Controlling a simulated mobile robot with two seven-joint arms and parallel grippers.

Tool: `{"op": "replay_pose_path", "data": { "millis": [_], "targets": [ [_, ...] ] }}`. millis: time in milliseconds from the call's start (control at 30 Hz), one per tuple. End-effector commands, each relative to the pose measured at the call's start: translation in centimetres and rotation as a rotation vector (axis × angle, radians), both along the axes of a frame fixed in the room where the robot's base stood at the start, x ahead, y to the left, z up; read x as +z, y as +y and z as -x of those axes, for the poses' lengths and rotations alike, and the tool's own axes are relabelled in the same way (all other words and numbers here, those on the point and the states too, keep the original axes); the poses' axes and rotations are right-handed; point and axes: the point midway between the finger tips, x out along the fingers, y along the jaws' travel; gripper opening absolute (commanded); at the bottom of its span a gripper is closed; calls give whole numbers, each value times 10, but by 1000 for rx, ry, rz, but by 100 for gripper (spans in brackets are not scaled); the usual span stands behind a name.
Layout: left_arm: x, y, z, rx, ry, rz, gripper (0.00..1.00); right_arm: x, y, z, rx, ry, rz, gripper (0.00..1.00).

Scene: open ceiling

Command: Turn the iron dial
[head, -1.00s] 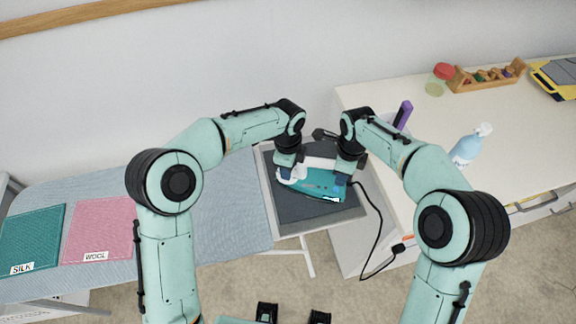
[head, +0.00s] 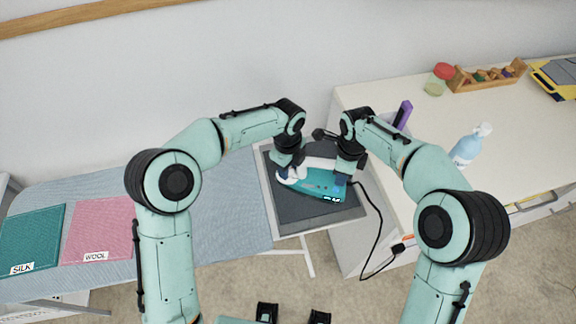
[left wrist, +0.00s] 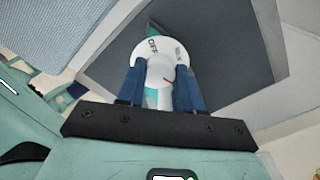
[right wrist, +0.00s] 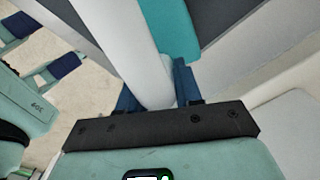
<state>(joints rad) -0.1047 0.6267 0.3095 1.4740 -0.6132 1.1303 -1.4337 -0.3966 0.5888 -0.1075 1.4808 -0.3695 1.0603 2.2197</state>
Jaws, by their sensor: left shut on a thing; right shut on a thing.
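The teal and white iron (head: 318,184) lies on the dark grey rest pad (head: 290,208) at the right end of the ironing board. Its round white dial (left wrist: 144,47) shows in the left wrist view, with OFF and MAX lettering and a red mark on the central knob (left wrist: 159,72). My left gripper (left wrist: 162,77) is shut on the knob, a blue finger on each side. My right gripper (right wrist: 160,85) is shut on the iron's white handle (right wrist: 123,40); the fingers partly hide behind it. Both grippers partly cover the iron in the head view.
A black cord (head: 377,215) runs down from the pad's right side. The ironing board (head: 220,220) holds a teal silk cloth (head: 32,235) and a pink wool cloth (head: 98,228) at left. A white counter (head: 420,115) stands at right with a spray bottle (head: 466,150).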

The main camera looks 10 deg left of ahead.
Motion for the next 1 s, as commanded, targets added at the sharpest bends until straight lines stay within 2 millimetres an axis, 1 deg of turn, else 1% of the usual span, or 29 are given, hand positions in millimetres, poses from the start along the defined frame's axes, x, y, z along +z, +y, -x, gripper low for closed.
{"op": "replay_pose_path", "data": {
  "millis": [100, 133, 200, 467, 567, 667, 1000],
  "targets": [
    [1, -1, 1, -1, 1, 3, 5, 0, -1, 0, -5, -1, 0, 0],
    [1, -1, 1, -1, 1, 3, 42, 0, -1, 0, -4, -1, 0, 0],
    [1, -1, 1, 0, 1, 2, 61, 0, 0, 0, -4, -1, 0, 0],
    [1, 0, 0, 1, 0, 1, 61, 0, 0, 0, -3, 0, 0, 0],
    [5, 0, 0, 1, -1, 0, 61, 0, 0, 0, -2, 0, 0, 0],
    [17, 0, -1, 2, -5, 1, 61, 0, 0, 0, -2, 0, 0, 0],
    [88, 0, -1, 0, -4, 2, 61, 0, 0, 0, -2, 0, 0, 0]
  ]
}}
